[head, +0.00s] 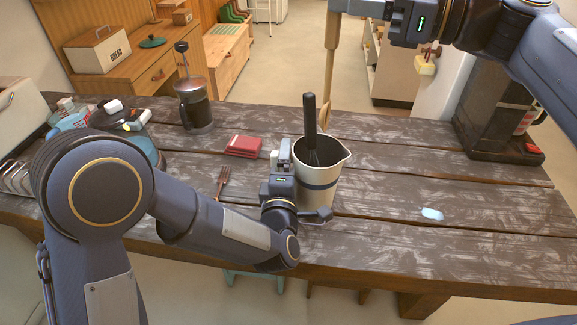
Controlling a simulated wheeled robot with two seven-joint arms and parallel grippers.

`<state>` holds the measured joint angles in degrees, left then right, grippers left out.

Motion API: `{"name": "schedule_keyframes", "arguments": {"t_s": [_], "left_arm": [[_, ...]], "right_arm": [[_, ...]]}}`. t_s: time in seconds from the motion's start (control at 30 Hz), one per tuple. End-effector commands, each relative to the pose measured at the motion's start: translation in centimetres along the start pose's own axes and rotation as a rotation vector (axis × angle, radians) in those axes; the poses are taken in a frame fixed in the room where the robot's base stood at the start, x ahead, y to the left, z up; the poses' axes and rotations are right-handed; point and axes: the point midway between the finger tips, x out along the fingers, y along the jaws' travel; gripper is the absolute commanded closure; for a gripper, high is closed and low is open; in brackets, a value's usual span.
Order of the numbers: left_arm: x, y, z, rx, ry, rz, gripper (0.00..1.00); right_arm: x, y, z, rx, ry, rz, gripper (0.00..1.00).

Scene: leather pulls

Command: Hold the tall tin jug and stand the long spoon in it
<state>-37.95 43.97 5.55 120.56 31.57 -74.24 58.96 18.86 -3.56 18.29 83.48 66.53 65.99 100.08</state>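A red folded cloth (243,146) and a fork (222,182) lie left of the jug. A French press (193,95) stands at the far left. A pale blue item (432,214) lies to the right. A dark machine (500,110) is at the right end. The table right of the jug is mostly clear.

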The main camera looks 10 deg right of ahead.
Motion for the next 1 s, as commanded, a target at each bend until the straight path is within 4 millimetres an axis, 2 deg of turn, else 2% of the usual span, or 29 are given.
{"name": "schedule_keyframes", "arguments": {"t_s": [0.73, 0.77, 0.8, 0.83, 1.0], "left_arm": [[0.0, -1.1, 0.0, -0.001, 0.000, 0.001, 0.35], [0.0, -1.1, 0.0, 0.000, 0.000, 0.000, 0.08], [0.0, -1.1, 0.0, 0.000, 0.000, 0.000, 0.03], [0.0, -1.1, 0.0, 0.000, 0.000, 0.000, 0.00], [0.0, -1.1, 0.0, 0.000, 0.000, 0.000, 0.00]], "right_arm": [[0.0, 0.0, 0.0, 0.000, 0.000, 0.000, 1.00], [0.0, 0.0, 0.0, 0.000, 0.000, 0.000, 1.00], [0.0, 0.0, 0.0, 0.000, 0.000, 0.000, 1.00], [0.0, 0.0, 0.0, 0.000, 0.000, 0.000, 1.00], [0.0, 0.0, 0.0, 0.000, 0.000, 0.000, 1.00]]}}
